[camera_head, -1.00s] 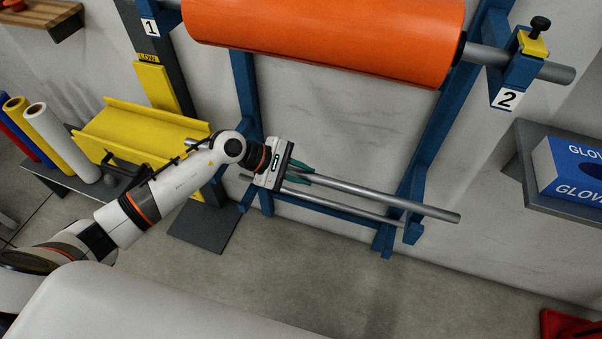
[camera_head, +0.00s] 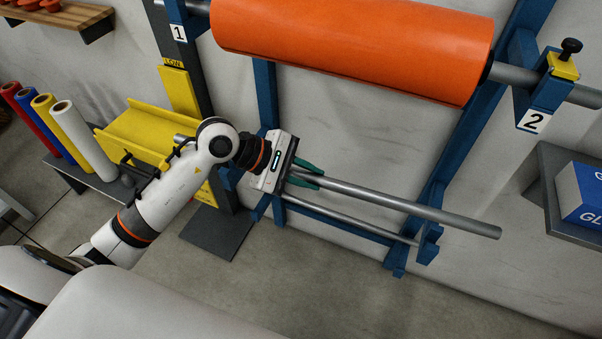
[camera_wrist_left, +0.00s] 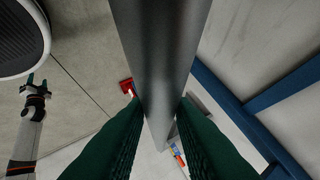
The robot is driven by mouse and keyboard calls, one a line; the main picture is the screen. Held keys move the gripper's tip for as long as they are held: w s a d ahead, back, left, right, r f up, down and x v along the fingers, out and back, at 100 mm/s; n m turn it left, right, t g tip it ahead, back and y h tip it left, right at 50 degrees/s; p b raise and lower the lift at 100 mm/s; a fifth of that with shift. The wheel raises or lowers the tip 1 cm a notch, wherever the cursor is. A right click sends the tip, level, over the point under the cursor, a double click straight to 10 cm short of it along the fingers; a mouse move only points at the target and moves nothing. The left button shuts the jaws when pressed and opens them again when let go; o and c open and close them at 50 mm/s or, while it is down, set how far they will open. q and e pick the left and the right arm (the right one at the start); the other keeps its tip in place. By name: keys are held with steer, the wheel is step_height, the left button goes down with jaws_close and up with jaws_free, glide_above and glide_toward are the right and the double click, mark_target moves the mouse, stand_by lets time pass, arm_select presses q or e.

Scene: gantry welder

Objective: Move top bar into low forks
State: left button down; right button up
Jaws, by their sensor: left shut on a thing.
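My left gripper (camera_head: 305,177) is shut around a grey bar (camera_head: 400,206) near the bar's left end. The bar slants down to the right; its free right end shows past the blue right low fork (camera_head: 430,240). In the picture it lies above a thinner grey bar (camera_head: 350,225) on the lower rack; I cannot tell the depth between them. The left low fork is mostly hidden by my gripper. In the left wrist view the held bar (camera_wrist_left: 160,50) runs between the green fingers. My right gripper (camera_wrist_left: 37,80) shows there at left, open and apart from the bar.
An orange roll (camera_head: 350,45) hangs above on its own bar, between supports marked 1 and 2. A yellow trough (camera_head: 145,132) and coloured rolls (camera_head: 82,137) stand left. A shelf with a glove box (camera_head: 585,195) is at right. The floor in front is clear.

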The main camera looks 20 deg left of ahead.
arm_select(q)
steer(key=w+f+b, duration=0.1)
steer(key=w+f, duration=0.5)
steer(key=f, duration=0.5)
steer(key=shift+f+m, duration=0.2)
steer(key=shift+m, duration=0.1)
steer(key=shift+w+f+b, duration=0.1)
steer(key=shift+f+b, duration=0.5)
steer(key=shift+b, duration=0.05)
steer(key=shift+f+b, duration=2.1)
steer(key=shift+f, duration=0.25)
